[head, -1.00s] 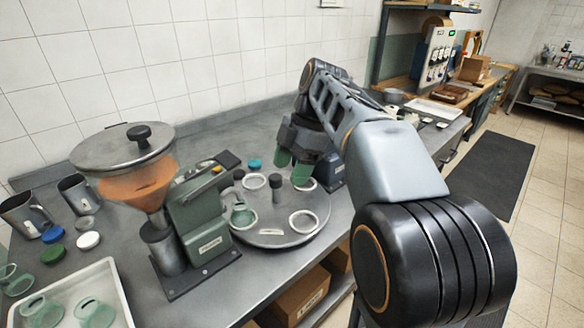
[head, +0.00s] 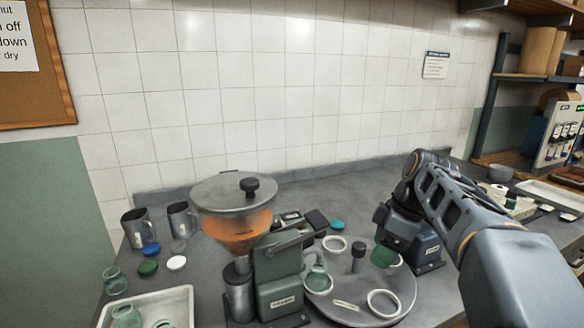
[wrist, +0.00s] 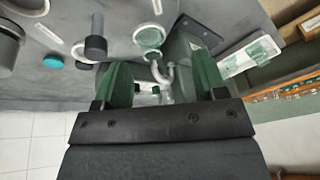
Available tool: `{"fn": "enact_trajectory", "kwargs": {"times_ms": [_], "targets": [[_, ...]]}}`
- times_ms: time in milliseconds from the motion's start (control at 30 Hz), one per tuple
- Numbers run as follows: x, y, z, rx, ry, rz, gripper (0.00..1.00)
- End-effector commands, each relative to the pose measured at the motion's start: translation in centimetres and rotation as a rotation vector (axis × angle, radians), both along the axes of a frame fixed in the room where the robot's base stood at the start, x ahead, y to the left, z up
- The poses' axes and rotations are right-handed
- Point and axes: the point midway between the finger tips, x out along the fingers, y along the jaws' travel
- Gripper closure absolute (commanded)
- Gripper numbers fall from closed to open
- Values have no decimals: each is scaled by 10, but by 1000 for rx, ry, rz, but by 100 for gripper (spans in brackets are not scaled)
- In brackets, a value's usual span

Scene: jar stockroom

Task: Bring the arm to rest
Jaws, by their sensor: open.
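My gripper (head: 384,245) hangs over the right side of the round grey turntable (head: 352,312) in the head view. In the wrist view its two green fingers (wrist: 160,85) stand apart with no object held between them. The arm reaches in from the lower right of the head view, bent at the elbow. A green jar (head: 317,278) stands in a ring on the turntable's left side. Part of the turntable is hidden behind the arm and gripper.
A filling machine with an orange hopper (head: 237,232) stands left of the turntable. A dark blue-grey machine (head: 428,252) stands close beside my gripper. Metal cups (head: 138,228), coloured lids (head: 148,267) and a white tray (head: 185,295) are at left. The bench's back is clear.

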Motion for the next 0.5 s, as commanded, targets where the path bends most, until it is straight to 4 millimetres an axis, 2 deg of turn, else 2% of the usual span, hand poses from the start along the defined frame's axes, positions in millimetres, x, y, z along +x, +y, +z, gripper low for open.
{"fn": "enact_trajectory", "kwargs": {"times_ms": [33,100,300,400,500], "targets": [[-2,-3,-13,-21,30,-151,35],[-6,-4,-26,-51,57,-372,35],[-36,1,-55,-99,64,-915,35],[-59,8,-64,-95,33,-1108,35],[-82,16,-70,-86,-2,-1197,35]]}}
